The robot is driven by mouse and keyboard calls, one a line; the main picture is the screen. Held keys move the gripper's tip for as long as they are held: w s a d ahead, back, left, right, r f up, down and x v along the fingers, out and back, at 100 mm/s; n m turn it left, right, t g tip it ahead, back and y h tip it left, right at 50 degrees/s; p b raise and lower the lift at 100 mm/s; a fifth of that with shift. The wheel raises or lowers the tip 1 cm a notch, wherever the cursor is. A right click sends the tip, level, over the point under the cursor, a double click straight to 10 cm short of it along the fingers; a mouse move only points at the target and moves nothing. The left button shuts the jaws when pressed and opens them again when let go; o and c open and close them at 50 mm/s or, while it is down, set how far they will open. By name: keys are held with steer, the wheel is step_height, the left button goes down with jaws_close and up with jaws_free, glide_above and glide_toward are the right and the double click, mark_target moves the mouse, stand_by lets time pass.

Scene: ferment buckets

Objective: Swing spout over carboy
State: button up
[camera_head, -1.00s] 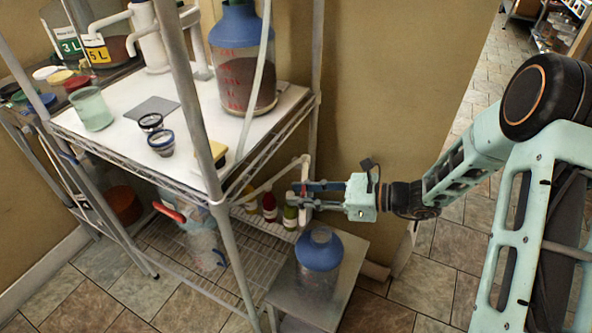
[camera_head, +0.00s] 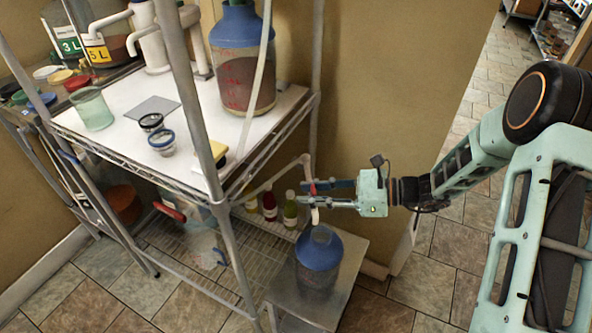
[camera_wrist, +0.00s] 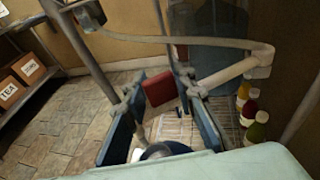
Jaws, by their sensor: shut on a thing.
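The spout (camera_head: 303,161) is a pale pipe reaching out from the rack at the right of the shelf, with its end bent downward. My gripper (camera_head: 312,192) is shut on the spout near its bent end, at a red part. In the wrist view the spout (camera_wrist: 228,73) runs to my gripper (camera_wrist: 155,105), with the red part (camera_wrist: 159,88) between the fingers. The carboy (camera_head: 318,262), clear with a blue top, stands upright on a low stand below. The spout's end appears just above the carboy's mouth; the exact alignment is unclear. The carboy's blue top (camera_wrist: 165,149) is partly hidden in the wrist view.
A wire rack (camera_head: 222,240) stands on the left, with a large blue-topped vessel (camera_head: 241,75) and jars on its white upper shelf. Small bottles (camera_head: 270,205) stand behind the spout. The carboy's stand (camera_head: 348,270) has some bare surface. Tiled floor (camera_head: 375,312) is clear at front right.

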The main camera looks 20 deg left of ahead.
steer(key=shift+s+d+f, duration=0.1)
steer(key=shift+s+f, duration=0.05)
steer(key=shift+s, duration=0.1)
steer(key=shift+w+d+n+g, duration=0.4)
steer(key=shift+w+d+g, duration=0.15)
steer(key=shift+d+g, duration=0.2)
steer(key=shift+d, duration=0.15)
steer(key=o, duration=0.9)
steer(key=shift+t, duration=0.25)
steer(key=shift+o, duration=0.7)
steer(key=shift+w, duration=0.1)
steer(key=p+v, duration=0.2)
steer(key=v, duration=0.5)
steer(key=shift+r, duration=0.25)
